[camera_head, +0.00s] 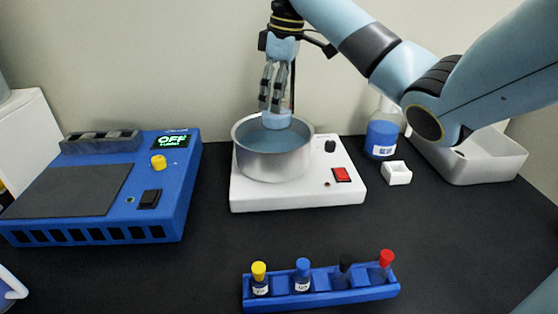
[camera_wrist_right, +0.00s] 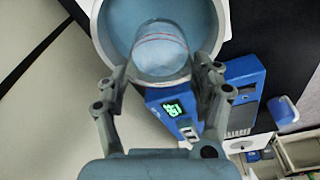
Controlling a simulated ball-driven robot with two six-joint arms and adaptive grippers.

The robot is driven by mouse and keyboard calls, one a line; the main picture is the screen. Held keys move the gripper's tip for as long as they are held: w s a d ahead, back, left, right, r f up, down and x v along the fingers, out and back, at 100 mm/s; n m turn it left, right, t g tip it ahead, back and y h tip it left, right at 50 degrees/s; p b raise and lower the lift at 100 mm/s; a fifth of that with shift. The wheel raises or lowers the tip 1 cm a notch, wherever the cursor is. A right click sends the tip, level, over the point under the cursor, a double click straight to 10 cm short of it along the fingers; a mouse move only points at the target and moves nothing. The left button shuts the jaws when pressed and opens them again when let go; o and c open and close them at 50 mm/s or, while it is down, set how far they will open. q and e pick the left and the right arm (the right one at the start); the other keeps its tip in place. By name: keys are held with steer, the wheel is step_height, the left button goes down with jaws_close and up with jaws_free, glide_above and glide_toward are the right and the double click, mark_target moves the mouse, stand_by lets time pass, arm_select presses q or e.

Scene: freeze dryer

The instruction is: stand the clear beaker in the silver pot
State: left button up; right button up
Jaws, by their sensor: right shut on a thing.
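The silver pot (camera_head: 275,166) stands on the white hot plate and has a bluish inside. My right gripper (camera_head: 270,106) points down over the pot, shut on the clear beaker (camera_head: 277,120). The beaker looks pale blue and is roughly upright, its lower part at about the height of the pot's rim; I cannot tell whether it touches the pot. In the right wrist view the beaker (camera_wrist_right: 160,50) lies between the two fingertips (camera_wrist_right: 163,72), against the pot's opening (camera_wrist_right: 108,42). My left gripper is not in view.
The white hot plate (camera_head: 300,193) has a red switch. A blue device (camera_head: 176,190) reading OFF stands left. A blue rack (camera_head: 320,297) of capped tubes lies in front.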

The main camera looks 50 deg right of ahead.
steer(key=shift+w+a+r+b, duration=0.1)
steer(key=shift+w+a+b, duration=0.05)
steer(key=shift+w+b, duration=0.25)
step_height(320, 180, down, 10)
steer(key=shift+w+r, duration=0.1)
stand_by(0.4)
steer(key=o, duration=1.4)
steer(key=r, duration=0.4)
steer(key=s+r, duration=0.1)
steer(key=r, duration=0.3)
steer(key=d+r, duration=0.1)
steer(key=r, duration=0.3)
steer(key=shift+s, duration=0.3)
